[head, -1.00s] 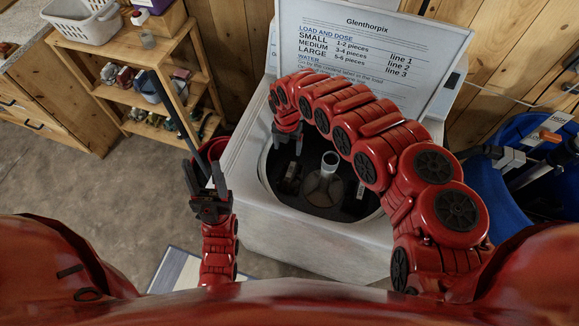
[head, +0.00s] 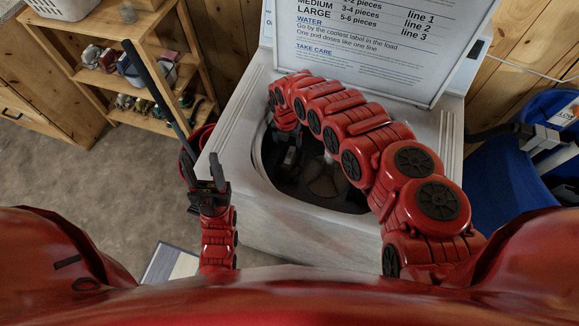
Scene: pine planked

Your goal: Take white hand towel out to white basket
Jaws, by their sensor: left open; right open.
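The white basket (head: 62,8) is at the top left on the wooden shelf unit, cut by the picture's edge. The white top-loading washer (head: 330,228) stands open in the middle. My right arm arches over its opening, and my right gripper (head: 288,156) is down inside the drum at the left, open, its fingers partly lost in shadow. I cannot make out a white hand towel; my arm and shadow hide part of the drum. My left gripper (head: 203,170) is open and empty, upright beside the washer's left side.
The washer's raised lid (head: 380,45) carries printed instructions. The agitator (head: 325,180) stands in the drum. A dark pole leans near my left gripper. The shelf unit (head: 150,120) holds small items. A blue bin (head: 510,170) is at the right.

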